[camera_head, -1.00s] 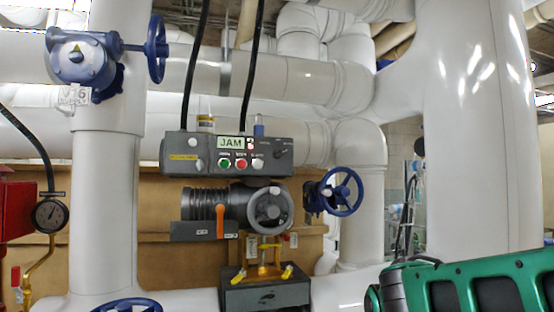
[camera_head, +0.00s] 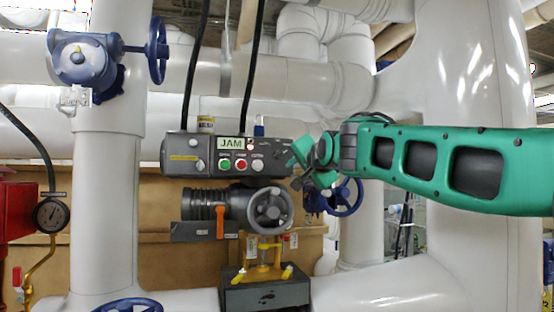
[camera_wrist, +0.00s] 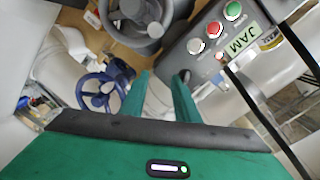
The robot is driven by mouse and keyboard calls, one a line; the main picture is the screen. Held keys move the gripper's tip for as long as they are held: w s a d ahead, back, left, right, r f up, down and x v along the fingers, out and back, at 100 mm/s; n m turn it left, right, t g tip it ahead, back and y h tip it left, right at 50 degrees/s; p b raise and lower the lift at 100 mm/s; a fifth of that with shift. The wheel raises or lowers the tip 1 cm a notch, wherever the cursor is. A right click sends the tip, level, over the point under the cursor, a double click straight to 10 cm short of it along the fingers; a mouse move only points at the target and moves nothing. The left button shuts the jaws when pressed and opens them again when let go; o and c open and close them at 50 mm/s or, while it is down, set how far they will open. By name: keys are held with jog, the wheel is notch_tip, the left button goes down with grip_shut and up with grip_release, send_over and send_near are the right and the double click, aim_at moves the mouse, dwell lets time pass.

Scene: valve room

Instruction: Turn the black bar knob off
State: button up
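The grey control box (camera_head: 185,152) hangs in the middle of the head view, with a JAM label and white, red and green buttons. The black bar knob (camera_wrist: 184,75) shows small and dark at the box's end in the wrist view, by the tip of the right-hand finger. I cannot tell whether they touch, or the knob's exact angle. In the head view the knob is hard to make out beside my gripper. My gripper (camera_head: 298,166) is at the box's right end, with green fingers. In the wrist view my gripper (camera_wrist: 163,77) has its fingers apart and nothing between them.
A grey handwheel (camera_head: 270,207) and an orange lever (camera_head: 220,222) sit below the box. A blue handwheel (camera_head: 346,197) is just behind and below my gripper. Black cables (camera_head: 252,70) rise above the box. Large white pipes surround the area.

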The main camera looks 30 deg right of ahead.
jog(key=t, duration=0.1)
send_near(281, 154)
jog(key=s, duration=0.2)
jog(key=shift+m+t, duration=0.3)
jog(key=x, duration=1.1)
jog(key=shift+w+a+f, duration=0.1)
jog(key=shift+a+f, duration=0.15)
grip_shut()
